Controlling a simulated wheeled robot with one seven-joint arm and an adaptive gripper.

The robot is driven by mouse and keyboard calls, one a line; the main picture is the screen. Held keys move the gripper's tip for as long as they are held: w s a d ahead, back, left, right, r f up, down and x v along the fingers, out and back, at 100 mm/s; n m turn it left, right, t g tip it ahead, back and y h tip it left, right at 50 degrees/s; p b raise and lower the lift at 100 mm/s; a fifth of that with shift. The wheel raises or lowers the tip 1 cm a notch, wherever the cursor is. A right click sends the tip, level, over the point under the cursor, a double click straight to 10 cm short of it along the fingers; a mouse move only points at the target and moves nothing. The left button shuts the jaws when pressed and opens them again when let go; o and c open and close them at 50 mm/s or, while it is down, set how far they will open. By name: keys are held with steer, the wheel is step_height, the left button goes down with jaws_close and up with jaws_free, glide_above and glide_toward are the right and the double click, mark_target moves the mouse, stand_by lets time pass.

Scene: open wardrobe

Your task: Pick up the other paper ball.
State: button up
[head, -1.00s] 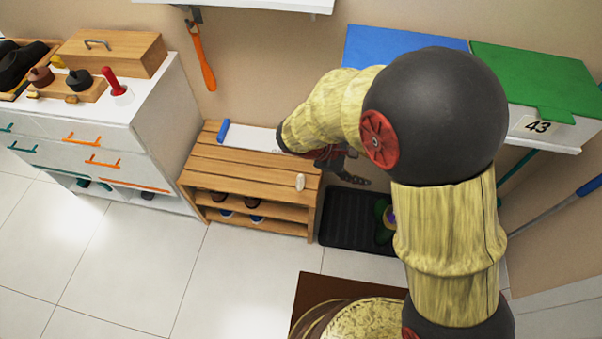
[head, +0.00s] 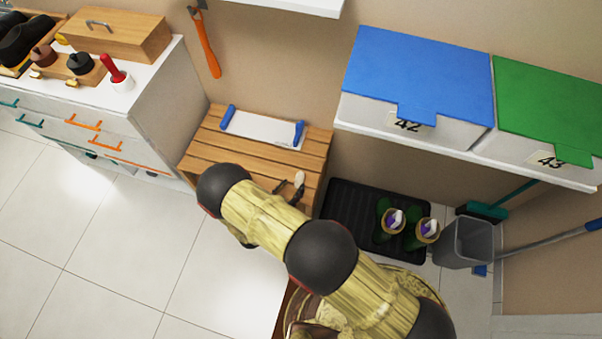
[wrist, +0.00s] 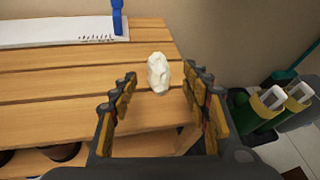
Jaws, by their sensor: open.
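A crumpled white paper ball (wrist: 159,73) lies on the wooden slatted bench (wrist: 60,85), near its right end. In the head view the paper ball (head: 299,178) shows just beyond my fingertips. My gripper (wrist: 158,100) is open and empty, its two jaws on either side of the line to the ball, with the ball slightly ahead of the tips. In the head view my gripper (head: 290,188) is low at the bench's front right, partly hidden by my arm. No second paper ball is visible.
A white tray with blue handles (head: 262,129) lies at the back of the bench. Shoes sit on the lower shelf. A black mat (head: 345,205) with green boots, a grey bin (head: 466,243) and a teal broom (head: 488,211) stand right. A shelf holds blue (head: 420,75) and green (head: 545,105) lidded boxes.

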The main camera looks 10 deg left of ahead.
mark_target(299, 180)
steer(key=shift+a+f+n, duration=0.15)
steer(key=shift+f+n, duration=0.15)
steer(key=shift+f, duration=0.15)
steer(key=shift+w+f, duration=0.15)
steer(key=shift+f, duration=0.05)
steer(key=b+x, duration=0.2)
steer(key=x, duration=0.4)
steer(key=shift+b, duration=0.35)
steer(key=shift+w+d+f, duration=0.1)
steer(key=shift+w+d, duration=0.15)
steer(key=shift+w, duration=0.35)
steer(key=shift+c, duration=0.8)
steer(key=c, duration=0.7)
steer(key=shift+c, duration=0.3)
